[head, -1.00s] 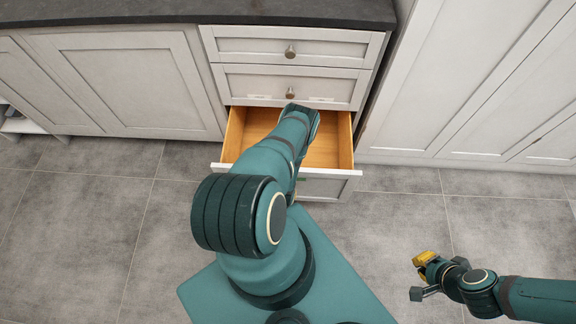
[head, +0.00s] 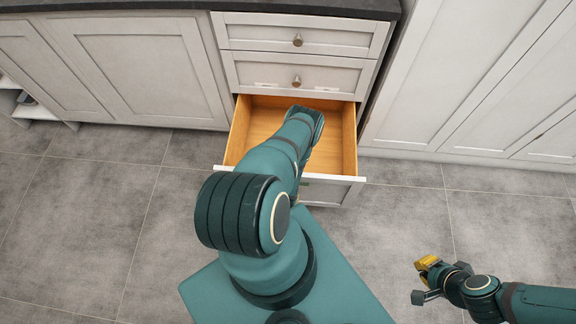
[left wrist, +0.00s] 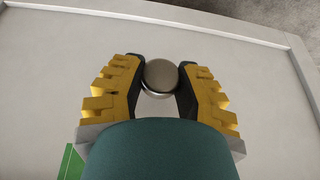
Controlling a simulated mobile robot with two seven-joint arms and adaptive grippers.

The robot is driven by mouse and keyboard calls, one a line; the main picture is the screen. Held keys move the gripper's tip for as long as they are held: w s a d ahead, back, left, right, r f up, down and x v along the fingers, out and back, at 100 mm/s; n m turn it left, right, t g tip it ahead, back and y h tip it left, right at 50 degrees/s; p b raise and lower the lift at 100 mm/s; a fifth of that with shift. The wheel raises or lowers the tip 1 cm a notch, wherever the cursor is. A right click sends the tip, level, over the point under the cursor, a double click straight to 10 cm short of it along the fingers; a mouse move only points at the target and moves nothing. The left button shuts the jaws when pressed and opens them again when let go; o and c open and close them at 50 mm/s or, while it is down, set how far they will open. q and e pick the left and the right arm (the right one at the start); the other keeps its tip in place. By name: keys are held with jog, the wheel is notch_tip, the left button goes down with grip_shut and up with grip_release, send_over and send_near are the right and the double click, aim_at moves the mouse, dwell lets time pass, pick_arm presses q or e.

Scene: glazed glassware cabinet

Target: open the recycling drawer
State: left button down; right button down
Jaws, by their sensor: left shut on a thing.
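The recycling drawer (head: 338,190) is the third one down in the cabinet, pulled out with its empty-looking wooden inside showing. My left arm reaches over it and hides part of its front and interior. In the left wrist view, my left gripper (left wrist: 160,82) is shut on the round metal knob (left wrist: 160,76) of the pale drawer front (left wrist: 60,70). A green label edge (left wrist: 72,163) shows on that front. My left fingers are hidden in the head view. My right gripper (head: 424,280) is open and empty over the floor at the lower right.
Two closed drawers with knobs, an upper one (head: 250,33) and a lower one (head: 250,73), are above the open drawer. Closed cabinet doors stand left (head: 150,65) and right (head: 430,70). The grey tiled floor (head: 400,220) is clear between the drawer and my right arm.

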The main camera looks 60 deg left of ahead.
pick_arm(q)
jog(key=c, duration=0.6)
grip_release()
jog(key=shift+r, duration=0.1)
notch_tip(320, 180, up, 10)
jog(key=shift+f, duration=0.1)
jog(key=shift+s, duration=0.1)
dwell(0.3)
